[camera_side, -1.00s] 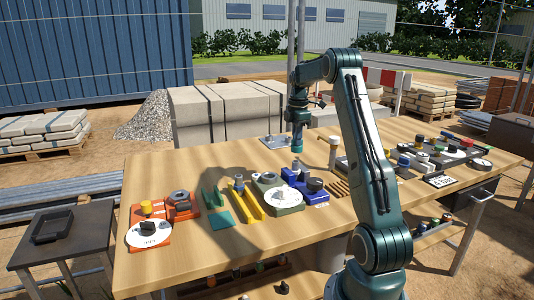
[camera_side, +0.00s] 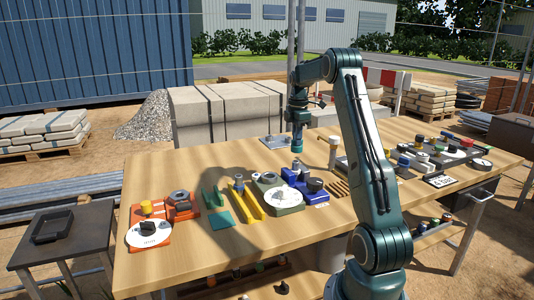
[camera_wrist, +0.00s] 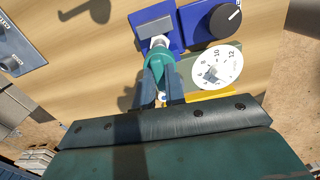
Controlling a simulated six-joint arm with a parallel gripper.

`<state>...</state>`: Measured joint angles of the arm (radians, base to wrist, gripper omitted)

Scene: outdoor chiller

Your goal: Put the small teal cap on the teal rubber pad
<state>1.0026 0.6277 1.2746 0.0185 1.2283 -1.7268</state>
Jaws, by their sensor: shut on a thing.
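My gripper (camera_wrist: 160,84) is shut on the small teal cap (camera_wrist: 159,61) in the wrist view. The cap sits at the fingertips, close to the blue block with a grey window (camera_wrist: 156,28). I cannot tell whether the cap touches anything below it. In the side view my gripper (camera_side: 296,162) is above the rear middle of the table, and the cap is too small to make out there. The teal rubber pad (camera_side: 221,220) lies flat and bare on the table, to the left and nearer the front, away from my gripper.
A white dial unit (camera_side: 284,199) and blue units are right of the rails. The front table strip is clear.

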